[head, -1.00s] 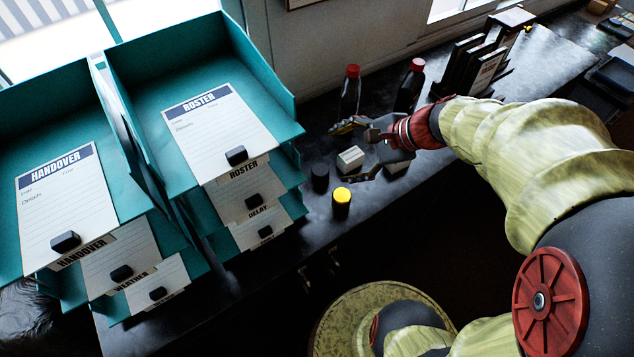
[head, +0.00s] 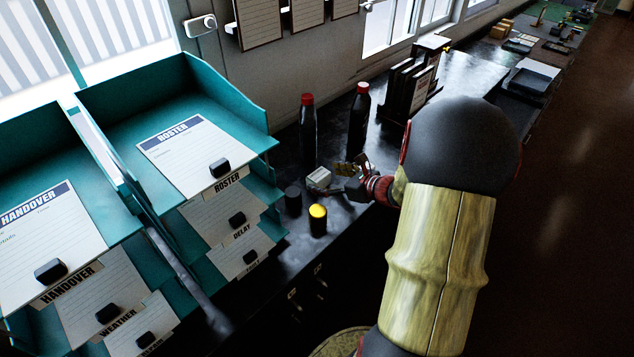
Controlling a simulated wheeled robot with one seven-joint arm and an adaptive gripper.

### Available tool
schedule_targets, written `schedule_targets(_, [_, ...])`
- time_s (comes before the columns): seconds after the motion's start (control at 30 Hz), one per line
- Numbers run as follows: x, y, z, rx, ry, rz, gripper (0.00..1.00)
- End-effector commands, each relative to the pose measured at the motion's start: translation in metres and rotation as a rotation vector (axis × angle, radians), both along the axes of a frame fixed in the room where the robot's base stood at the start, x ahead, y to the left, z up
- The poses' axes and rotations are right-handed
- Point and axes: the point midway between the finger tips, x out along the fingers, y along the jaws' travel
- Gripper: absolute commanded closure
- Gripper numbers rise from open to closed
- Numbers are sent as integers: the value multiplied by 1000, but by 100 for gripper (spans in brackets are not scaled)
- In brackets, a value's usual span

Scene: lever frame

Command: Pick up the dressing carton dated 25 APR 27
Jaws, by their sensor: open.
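A small white carton (head: 319,178) stands on the dark counter, between the dark bottles and the yellow-capped container. Its print is too small to read, so I cannot tell its date. My gripper (head: 338,179) is open, low over the counter, just right of this carton. I cannot tell whether a finger touches it. The second white carton seen earlier is not clearly visible; my gripper and arm may cover it.
Two dark bottles with red caps (head: 308,130) (head: 358,118) stand behind the carton. A black cylinder (head: 293,201) and a yellow-capped container (head: 318,219) stand in front. Teal paper trays (head: 262,143) are at left, and a file rack (head: 408,88) is behind at right.

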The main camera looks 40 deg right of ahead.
Motion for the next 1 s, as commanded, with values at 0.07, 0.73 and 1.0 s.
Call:
schedule_targets(0.07, [10, 0, -5, 0, 0, 3, 24])
schedule_targets(0.73, [41, -1, -18, -1, 0, 3, 34])
schedule_targets(1.0, [41, -1, -18, -1, 0, 3, 50])
